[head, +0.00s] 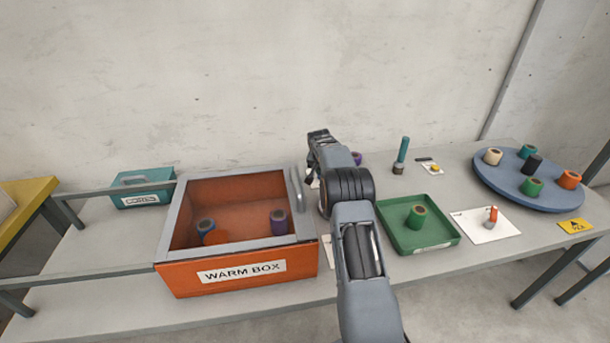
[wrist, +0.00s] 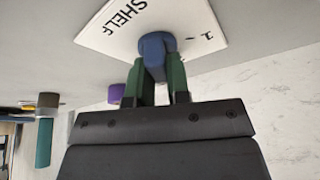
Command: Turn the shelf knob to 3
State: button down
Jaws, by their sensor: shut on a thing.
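The shelf knob (wrist: 154,45) is blue and stands on a white plate (wrist: 112,32) marked SHELF, seen in the wrist view. My gripper (wrist: 161,82) is shut on the knob, with a green finger on either side of it. One character that looks like a 1 shows at the plate's right; the other numbers are not visible. I cannot tell which number the knob points to. In the head view my arm hides the knob and my fingertips.
An orange warm box (head: 180,281) with cores inside stands left of my arm. A green tray (head: 447,238) with a green core is to the right, near a white card (head: 470,228) with an orange-topped knob. A blue round turntable (head: 513,195) with several cores is far right.

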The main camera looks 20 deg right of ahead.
jog(key=m, duration=0.2)
jog(key=m+g, duration=0.1)
jog(key=shift+a+f+h, duration=0.3)
jog(key=shift+a+h, duration=0.1)
jog(key=shift+w+r+m+g+h, duration=0.1)
jog(key=shift+m+g+h, duration=0.3)
jog(key=shift+m, duration=1.2)
jog(key=shift+p, duration=0.3)
